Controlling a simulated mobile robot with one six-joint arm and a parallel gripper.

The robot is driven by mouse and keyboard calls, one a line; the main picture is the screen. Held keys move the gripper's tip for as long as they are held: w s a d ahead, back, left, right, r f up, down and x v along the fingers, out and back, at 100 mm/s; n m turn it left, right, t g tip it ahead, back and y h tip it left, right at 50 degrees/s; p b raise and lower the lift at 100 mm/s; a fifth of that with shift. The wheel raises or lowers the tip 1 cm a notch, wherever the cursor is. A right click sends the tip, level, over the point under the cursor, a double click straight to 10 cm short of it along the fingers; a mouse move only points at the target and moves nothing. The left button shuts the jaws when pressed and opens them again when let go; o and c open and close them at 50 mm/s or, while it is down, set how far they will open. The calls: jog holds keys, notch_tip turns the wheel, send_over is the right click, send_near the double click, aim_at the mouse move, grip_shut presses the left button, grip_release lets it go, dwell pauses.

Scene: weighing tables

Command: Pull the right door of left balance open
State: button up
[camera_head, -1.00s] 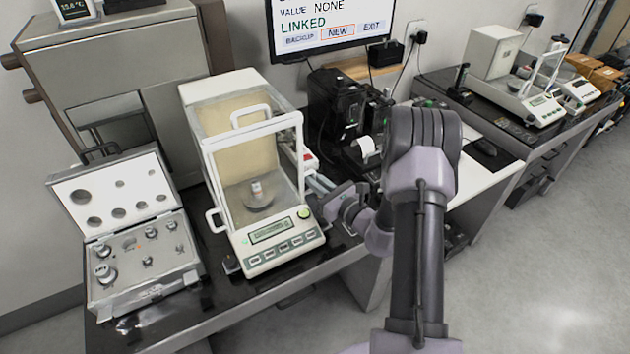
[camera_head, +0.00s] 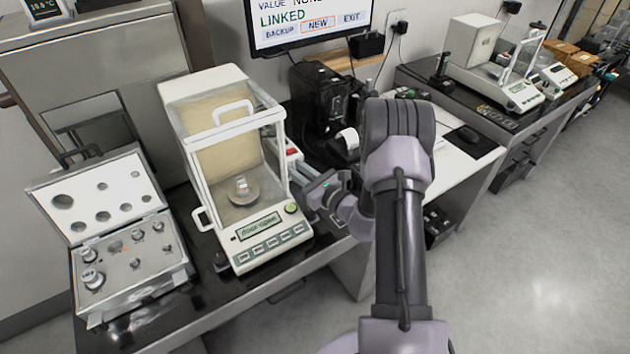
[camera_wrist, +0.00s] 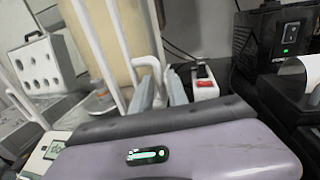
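The left balance (camera_head: 213,85) is a white-framed glass draft shield over a cream base on the left table. A small weight (camera_head: 241,184) stands on its round pan. Its display (camera_head: 258,226) shows lettering that looks like "door open". My gripper (camera_head: 303,181) is at the balance's right side, near the right door. In the wrist view, the white handle (camera_wrist: 147,62) of that door runs down between my two grey fingers (camera_wrist: 161,92), which lie close on either side and look shut on it. How far the door stands open is hidden.
An open weight case (camera_head: 135,262) is left of the balance. A black printer (camera_head: 318,95) stands behind and right of my gripper, with a monitor (camera_head: 310,22) above. A second balance (camera_head: 480,50) stands on the far right table. The right floor is clear.

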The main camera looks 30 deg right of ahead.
jog(key=p+v, duration=0.2)
jog(key=v, duration=1.4)
jog(key=shift+d+r, duration=0.1)
jog(key=shift+p, duration=0.45)
jog(key=c, duration=0.4)
jog(key=shift+s+p, duration=0.15)
jog(key=shift+p, duration=0.6)
grip_shut()
jog(key=b+x, duration=0.3)
jog(key=x, duration=1.1)
jog(key=shift+f, duration=0.35)
